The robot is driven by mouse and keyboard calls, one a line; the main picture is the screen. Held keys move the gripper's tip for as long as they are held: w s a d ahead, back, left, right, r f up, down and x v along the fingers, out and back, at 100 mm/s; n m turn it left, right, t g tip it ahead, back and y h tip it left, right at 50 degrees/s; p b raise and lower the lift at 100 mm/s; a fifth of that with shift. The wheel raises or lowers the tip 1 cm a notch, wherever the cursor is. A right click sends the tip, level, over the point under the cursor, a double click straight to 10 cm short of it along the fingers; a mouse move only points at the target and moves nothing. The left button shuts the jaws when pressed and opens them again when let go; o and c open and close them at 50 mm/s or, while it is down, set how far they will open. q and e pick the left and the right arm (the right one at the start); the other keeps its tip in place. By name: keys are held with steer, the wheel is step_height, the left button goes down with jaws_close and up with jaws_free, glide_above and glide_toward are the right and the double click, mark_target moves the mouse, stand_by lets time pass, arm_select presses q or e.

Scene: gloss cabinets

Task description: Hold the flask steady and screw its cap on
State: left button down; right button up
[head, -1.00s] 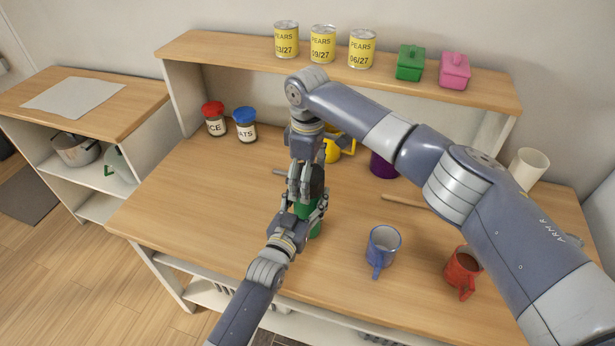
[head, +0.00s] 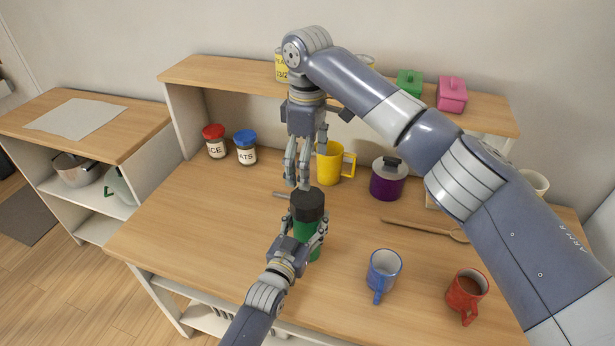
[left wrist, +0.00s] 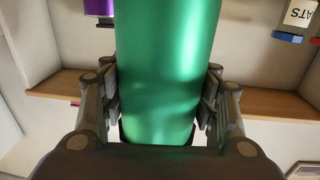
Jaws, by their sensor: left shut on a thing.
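The green flask (head: 308,240) stands upright near the middle of the worktop, and its body fills the middle of the left wrist view (left wrist: 165,70). My left gripper (head: 304,232) is shut around the flask's body from the front. The black cap (head: 308,203) sits on top of the flask and looks level; how tightly it is seated cannot be seen. My right gripper (head: 302,180) points down just above and behind the cap. Its fingers look parted, with nothing between them, and are clear of the cap.
A yellow mug (head: 330,165) and purple canister (head: 387,183) stand behind. A wooden spoon (head: 420,229), blue mug (head: 383,272) and red mug (head: 466,295) are at the right. Two jars (head: 245,153) stand back left. The worktop left of the flask is clear.

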stand_by(0.3)
arm_select(q)
steer(key=c, duration=0.5)
jaws_free()
steer(key=shift+s, duration=0.1)
steer(key=v, duration=1.1)
steer(key=shift+s+a, duration=0.2)
steer(key=shift+s, duration=0.15)
steer(key=shift+s+f, duration=0.1)
steer(key=shift+f, duration=0.05)
